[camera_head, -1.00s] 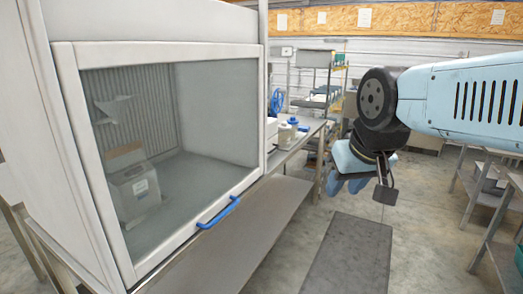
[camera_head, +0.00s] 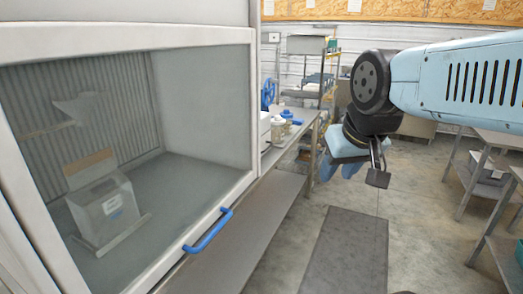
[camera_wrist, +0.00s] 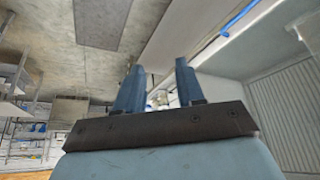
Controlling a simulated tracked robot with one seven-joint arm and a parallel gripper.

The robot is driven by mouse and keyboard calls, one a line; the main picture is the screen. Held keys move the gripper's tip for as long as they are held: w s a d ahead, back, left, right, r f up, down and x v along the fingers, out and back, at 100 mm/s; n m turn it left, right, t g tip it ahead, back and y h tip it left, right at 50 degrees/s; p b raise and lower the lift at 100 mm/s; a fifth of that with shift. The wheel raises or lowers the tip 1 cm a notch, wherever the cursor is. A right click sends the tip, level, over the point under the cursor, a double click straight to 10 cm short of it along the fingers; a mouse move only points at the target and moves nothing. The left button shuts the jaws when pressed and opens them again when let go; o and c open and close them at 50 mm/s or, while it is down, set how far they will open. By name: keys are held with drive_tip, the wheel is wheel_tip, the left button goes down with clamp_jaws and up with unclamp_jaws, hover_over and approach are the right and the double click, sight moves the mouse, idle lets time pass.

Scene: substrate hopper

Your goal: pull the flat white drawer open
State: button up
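I cannot make out a flat white drawer in either view. My gripper (camera_head: 338,172) hangs in free air right of the bench in the head view. In the wrist view its two blue fingers (camera_wrist: 158,65) stand apart with nothing held between them, so it is open. A large white-framed cabinet (camera_head: 120,42) with a clear front pane fills the left of the head view. A blue bar handle (camera_head: 208,231) sits on its lower front frame, well left of my gripper. The handle's blue also shows at the top of the wrist view (camera_wrist: 240,18).
A grey box-shaped machine (camera_head: 105,210) stands inside the cabinet. A side bench (camera_head: 290,145) behind it carries lidded containers (camera_head: 281,128). A dark mat (camera_head: 345,252) lies on open floor. Metal tables (camera_head: 495,170) stand at the right, shelving (camera_head: 308,75) at the back.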

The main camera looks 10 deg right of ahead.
drive_tip(key=w+d+f+n+t, duration=0.1)
drive_tip(key=w+f+n+t, duration=0.15)
drive_tip(key=w, duration=0.95)
drive_tip(key=w+d+f+n+t, duration=0.1)
drive_tip(key=w+n+t, duration=0.15)
drive_tip(key=w, duration=0.95)
drive_tip(key=w+d+f+n+t, duration=0.1)
drive_tip(key=w+f+n+t, duration=0.15)
drive_tip(key=w, duration=0.95)
drive_tip(key=w+f+n+t, duration=0.3)
drive_tip(key=w+f+n, duration=0.2)
drive_tip(key=w+f, duration=0.45)
drive_tip(key=w+a+f+n+t+y, duration=0.1)
drive_tip(key=w+f+n+t, duration=0.15)
drive_tip(key=f, duration=0.35)
drive_tip(key=w+f+n+t+y, duration=0.1)
drive_tip(key=f+n+y, duration=0.15)
drive_tip(key=f, duration=0.35)
drive_tip(key=shift+n+h, duration=0.25)
drive_tip(key=shift+h, duration=0.1)
drive_tip(key=x, duration=1.3)
drive_tip(key=shift+w+a+r, duration=0.1)
drive_tip(key=shift+w+r, duration=0.05)
drive_tip(key=shift+w, duration=0.15)
clamp_jaws()
